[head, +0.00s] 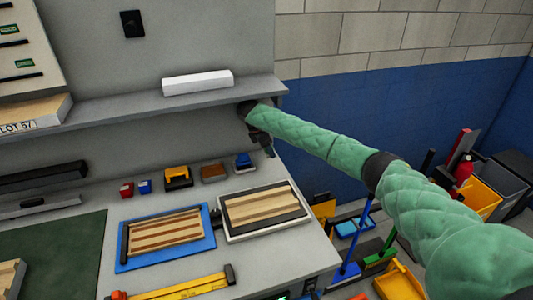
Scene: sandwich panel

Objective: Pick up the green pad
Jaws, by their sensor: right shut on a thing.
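My right arm comes in from the right, in a green quilted sleeve. My right gripper (268,149) is at its far end, under the grey shelf and above the back right part of the bench. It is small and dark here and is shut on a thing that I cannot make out. I see no clearly green pad on the bench. A blue pad-like block (243,161) with a dark top lies just left of the gripper. My left gripper is not in view.
A brown block (213,173), a yellow-and-black block (178,178), and small blue (145,187) and red (126,190) items line the bench. Blue (125,262) and white (270,231) trays hold striped boards. A white bar (198,83) lies on the shelf (130,110). A dark green mat (70,250) is left.

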